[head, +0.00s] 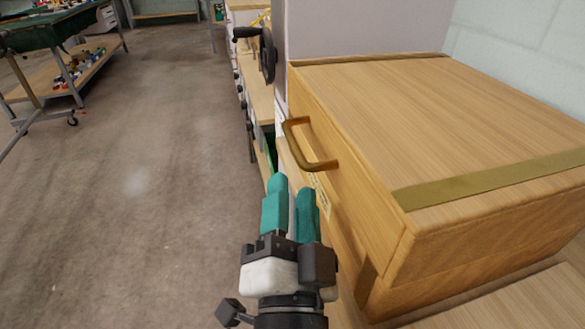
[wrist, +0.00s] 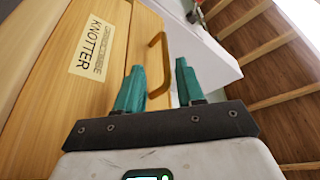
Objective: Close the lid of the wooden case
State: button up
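The wooden case (head: 440,110) fills the right of the head view. Its flat top shows, with an olive strap (head: 490,178) across it, and no open gap is visible. A bronze handle (head: 308,148) sticks out from its front face. In the wrist view, the handle (wrist: 157,65) and a KNOTTER label (wrist: 92,47) show on the wood. My gripper (head: 291,192) has teal fingers, spread apart and empty, just in front of the case and below the handle in the head view. In the wrist view the handle appears beyond the fingers (wrist: 160,68), apart from them.
A workbench with a black handwheel (head: 267,52) stands behind the case. A pale wall (head: 530,40) lies at the back right. A green-topped cart (head: 60,28) with a lower shelf of small items is at far left. The concrete floor (head: 130,180) between is clear.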

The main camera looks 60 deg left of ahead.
jog(key=v, duration=0.4)
jog(key=shift+s+d+f, duration=0.1)
jog(key=shift+d, duration=0.15)
jog(key=shift+s, duration=0.1)
dwell(0.4)
